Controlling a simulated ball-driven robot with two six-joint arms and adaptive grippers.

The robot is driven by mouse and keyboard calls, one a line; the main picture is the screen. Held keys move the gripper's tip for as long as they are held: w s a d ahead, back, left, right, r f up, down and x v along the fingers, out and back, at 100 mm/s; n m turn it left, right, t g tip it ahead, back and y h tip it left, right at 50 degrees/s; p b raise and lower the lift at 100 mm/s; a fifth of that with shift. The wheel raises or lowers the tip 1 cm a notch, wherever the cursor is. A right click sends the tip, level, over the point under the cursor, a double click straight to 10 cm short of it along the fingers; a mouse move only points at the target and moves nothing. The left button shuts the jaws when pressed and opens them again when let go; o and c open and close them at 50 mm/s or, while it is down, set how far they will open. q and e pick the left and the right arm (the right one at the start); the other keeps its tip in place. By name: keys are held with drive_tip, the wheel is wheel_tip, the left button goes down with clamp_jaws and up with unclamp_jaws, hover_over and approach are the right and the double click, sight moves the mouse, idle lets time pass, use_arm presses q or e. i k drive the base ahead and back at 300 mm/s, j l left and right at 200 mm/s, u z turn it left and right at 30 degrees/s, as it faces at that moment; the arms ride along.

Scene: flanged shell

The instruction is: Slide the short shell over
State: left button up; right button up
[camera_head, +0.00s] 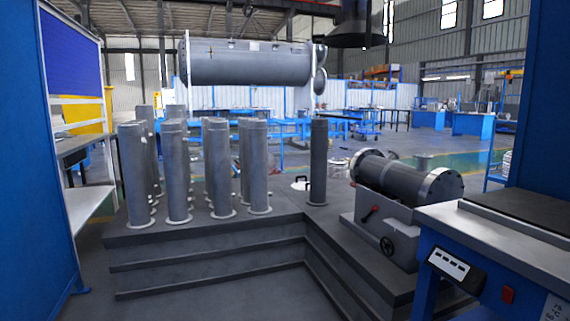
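A short grey horizontal cylinder (405,183) with a bolted flange ring at each end rests on a grey machine base (385,225) at the right; it looks like the short shell. Neither of my grippers shows in this view.
Several upright grey columns (174,172) stand on a dark stepped platform (205,238) at the left. A single darker column (318,162) stands nearer the middle. A blue bench (500,240) fills the lower right; a blue frame (22,150) borders the left. Floor before the steps is clear.

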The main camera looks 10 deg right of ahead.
sight(319, 126)
drive_tip(key=z, duration=0.4)
drive_tip(key=i+j+u, duration=0.15)
drive_tip(key=i, duration=0.15)
drive_tip(key=i+j+u, duration=0.15)
drive_tip(key=i+u, duration=0.3)
drive_tip(key=i, duration=1.25)
drive_tip(key=i+z, duration=0.35)
drive_tip(key=i+j+z, duration=0.15)
drive_tip(key=z, duration=0.2)
drive_tip(key=i+j+z, duration=0.35)
drive_tip(key=k+l, duration=0.1)
